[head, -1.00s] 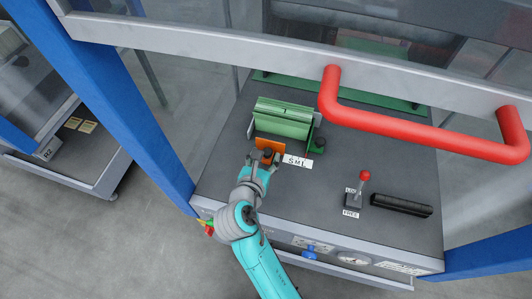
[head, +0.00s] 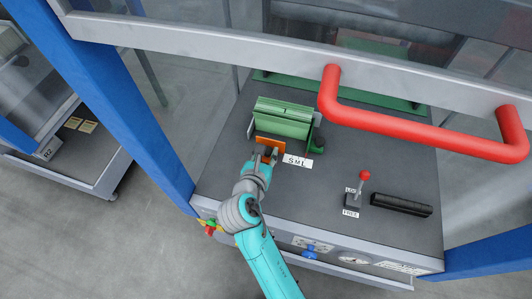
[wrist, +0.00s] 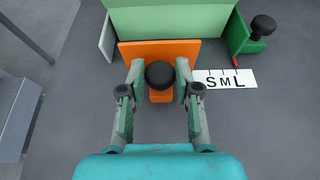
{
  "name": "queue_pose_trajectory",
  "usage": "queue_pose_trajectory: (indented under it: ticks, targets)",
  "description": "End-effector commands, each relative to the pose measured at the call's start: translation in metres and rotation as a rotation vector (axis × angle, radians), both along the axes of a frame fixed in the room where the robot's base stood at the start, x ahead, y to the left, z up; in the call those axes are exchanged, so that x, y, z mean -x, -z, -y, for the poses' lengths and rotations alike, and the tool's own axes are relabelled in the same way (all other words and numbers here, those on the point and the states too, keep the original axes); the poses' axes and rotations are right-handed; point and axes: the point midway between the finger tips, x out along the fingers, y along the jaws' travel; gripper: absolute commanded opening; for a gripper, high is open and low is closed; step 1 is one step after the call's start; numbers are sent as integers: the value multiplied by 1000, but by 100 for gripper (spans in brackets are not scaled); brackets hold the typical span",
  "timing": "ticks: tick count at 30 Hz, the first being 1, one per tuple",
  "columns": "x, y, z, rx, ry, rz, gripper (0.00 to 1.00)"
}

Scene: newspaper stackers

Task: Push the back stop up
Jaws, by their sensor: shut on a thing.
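An orange plate (wrist: 158,52) with a black round knob (wrist: 160,75) on its front foot looks like the back stop; it also shows in the head view (head: 268,142). It stands in front of the green block (wrist: 170,20), apart from or touching it I cannot tell. My gripper (wrist: 160,84) has one finger on each side of the knob and is shut on it. In the head view my gripper (head: 267,156) covers the knob and the plate's lower part. A white label with S, M and L (wrist: 224,79) lies right of the plate.
A green bracket with a black knob (wrist: 262,26) stands right of the block. A red-topped lever (head: 364,175) and a black bar (head: 402,205) are farther right on the grey table. A red handle bar (head: 420,120) hangs above. Table between label and lever is clear.

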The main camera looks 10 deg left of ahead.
Motion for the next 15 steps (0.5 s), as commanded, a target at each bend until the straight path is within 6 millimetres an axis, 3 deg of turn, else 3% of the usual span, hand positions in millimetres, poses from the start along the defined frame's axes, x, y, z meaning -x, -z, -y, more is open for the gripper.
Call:
queue_pose_trajectory:
  ticks: [8,15]
  targets:
    - [-43,0,2,0,2,1,0]
    - [-45,0,1,1,-1,-1,0]
